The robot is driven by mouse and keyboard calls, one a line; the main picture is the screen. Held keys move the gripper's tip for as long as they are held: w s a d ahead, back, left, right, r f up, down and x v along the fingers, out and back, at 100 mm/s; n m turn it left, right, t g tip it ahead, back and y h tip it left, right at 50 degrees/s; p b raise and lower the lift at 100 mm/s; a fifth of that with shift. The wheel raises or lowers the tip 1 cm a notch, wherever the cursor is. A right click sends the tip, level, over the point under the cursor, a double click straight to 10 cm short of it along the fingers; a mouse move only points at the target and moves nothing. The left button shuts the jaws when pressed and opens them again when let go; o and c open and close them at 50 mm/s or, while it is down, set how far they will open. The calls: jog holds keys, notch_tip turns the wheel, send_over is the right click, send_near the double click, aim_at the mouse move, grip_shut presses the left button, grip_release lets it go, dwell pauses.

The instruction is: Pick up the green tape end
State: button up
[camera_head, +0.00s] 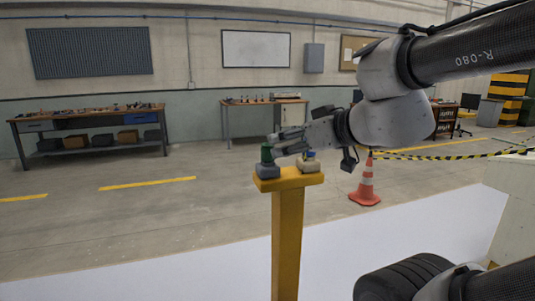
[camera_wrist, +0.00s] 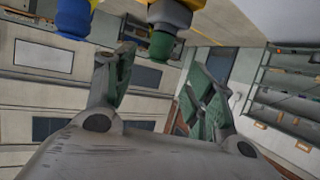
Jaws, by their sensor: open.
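The green tape end (camera_head: 266,153) stands upright on a grey holder (camera_head: 267,171) at the left of a yellow post's top plate. My gripper (camera_head: 277,144) is open and reaches in from the right, its fingertips close beside the green piece. In the wrist view, the green tape end (camera_wrist: 162,46) hangs from the top edge, just beyond the gap between the spread fingers of my gripper (camera_wrist: 165,72). Nothing is between the fingers. I cannot tell whether a finger touches the green piece.
A blue piece (camera_head: 309,155) sits on a second holder (camera_head: 308,165) at the right of the plate, below my gripper, and also shows in the wrist view (camera_wrist: 73,18). The yellow post (camera_head: 287,235) stands on open floor. An orange-white cone (camera_head: 366,183) stands behind right.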

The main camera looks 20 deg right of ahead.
aim_at(272, 147)
jog(key=x, duration=0.7)
jog(key=shift+w+f, duration=0.1)
jog(key=shift+f, duration=0.1)
jog(key=c, duration=1.1)
